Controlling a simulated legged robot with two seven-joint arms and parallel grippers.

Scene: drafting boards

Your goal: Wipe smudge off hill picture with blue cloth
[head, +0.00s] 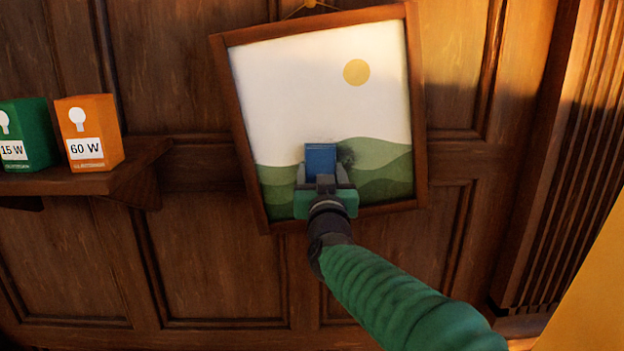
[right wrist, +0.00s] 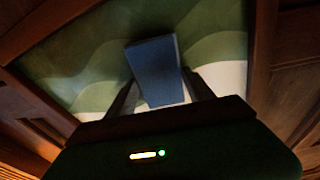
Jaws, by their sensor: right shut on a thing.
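The hill picture (head: 300,90) hangs tilted on the panelled wall in a brown wooden frame, with green hills, a pale sky and a yellow sun. My right gripper (head: 322,180) is in front of the lower middle of the picture, shut on the folded blue cloth (head: 320,159). The cloth also shows between the fingers in the right wrist view (right wrist: 154,72), over the green hills. I cannot tell whether it touches the picture. The cloth may hide part of the smudge. My left gripper is out of view.
A wooden shelf (head: 95,184) at the left holds a green 15 W box (head: 27,135) and an orange 60 W box (head: 90,133). The picture hangs by a string from a peg (head: 310,4). Fluted wood trim (head: 570,170) stands at the right.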

